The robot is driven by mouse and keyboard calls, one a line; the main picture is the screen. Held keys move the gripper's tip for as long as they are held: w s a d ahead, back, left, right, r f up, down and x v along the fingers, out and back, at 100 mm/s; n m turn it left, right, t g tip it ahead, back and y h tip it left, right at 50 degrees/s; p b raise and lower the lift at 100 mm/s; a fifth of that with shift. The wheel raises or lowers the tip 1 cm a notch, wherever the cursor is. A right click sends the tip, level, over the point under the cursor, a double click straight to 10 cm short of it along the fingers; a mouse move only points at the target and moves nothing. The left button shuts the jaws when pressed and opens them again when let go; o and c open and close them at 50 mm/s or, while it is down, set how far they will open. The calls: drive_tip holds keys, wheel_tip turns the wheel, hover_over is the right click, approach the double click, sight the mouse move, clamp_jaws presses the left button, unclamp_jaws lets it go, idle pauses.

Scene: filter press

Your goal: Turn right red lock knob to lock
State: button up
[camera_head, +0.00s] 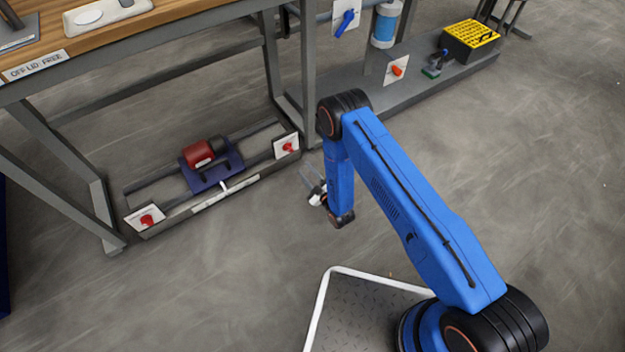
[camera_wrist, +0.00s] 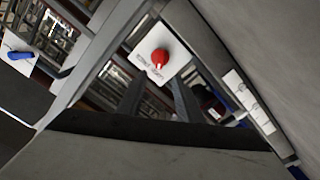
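The right red lock knob (camera_head: 288,147) sits on a white plate at the right end of a low rail frame under the bench. In the wrist view, the red knob (camera_wrist: 160,54) shows a small white mark at its lower edge. Its white plate (camera_wrist: 178,62) carries lettering too small to read. My gripper (camera_head: 310,175) is apart from the knob, to its right and lower in the head view. In the wrist view, my gripper's two dark fingers (camera_wrist: 158,88) stand apart with nothing between them, below the knob.
A second red knob (camera_head: 147,219) is at the frame's left end. A red motor-like unit (camera_head: 199,154) sits on a blue carriage (camera_head: 213,174) between them. The bench leg (camera_head: 307,70) rises near the right knob.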

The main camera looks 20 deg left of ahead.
drive_tip(key=shift+v, duration=2.4)
